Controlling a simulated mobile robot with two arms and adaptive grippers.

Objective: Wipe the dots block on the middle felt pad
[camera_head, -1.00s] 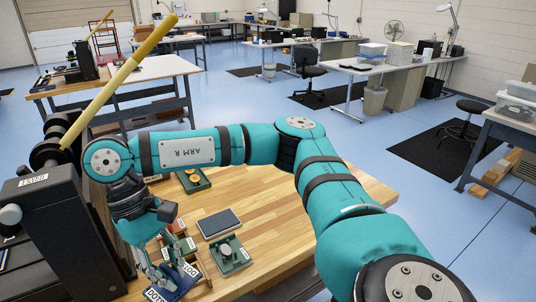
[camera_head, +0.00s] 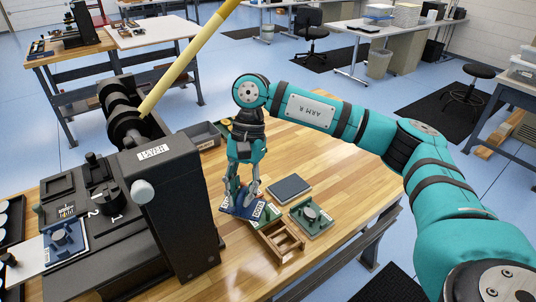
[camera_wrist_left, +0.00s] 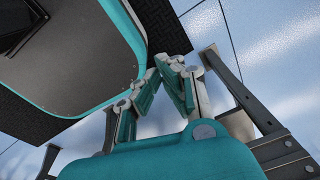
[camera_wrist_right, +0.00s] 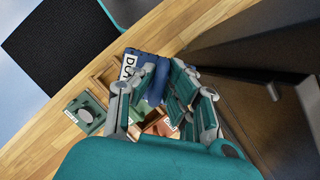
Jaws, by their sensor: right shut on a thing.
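The dots block (camera_head: 237,207) is blue, with a partly hidden white label. It also shows in the right wrist view (camera_wrist_right: 134,62), its label half covered by a finger. My right gripper (camera_head: 241,190) is shut on it above the table. I cannot tell how high it is held. A flat dark rectangular pad (camera_head: 290,188) lies to the right of the block, apart from it; I cannot tell if it is the middle felt pad. My left gripper (camera_wrist_left: 160,80) is empty, its fingers a little apart over the floor, and is out of the head view.
A wooden tray (camera_head: 268,244) with an empty front compartment stands below the block. A green block with a round knob (camera_head: 312,217) is right of it. The black lever press (camera_head: 190,205) rises close on the left. The table's right side is clear.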

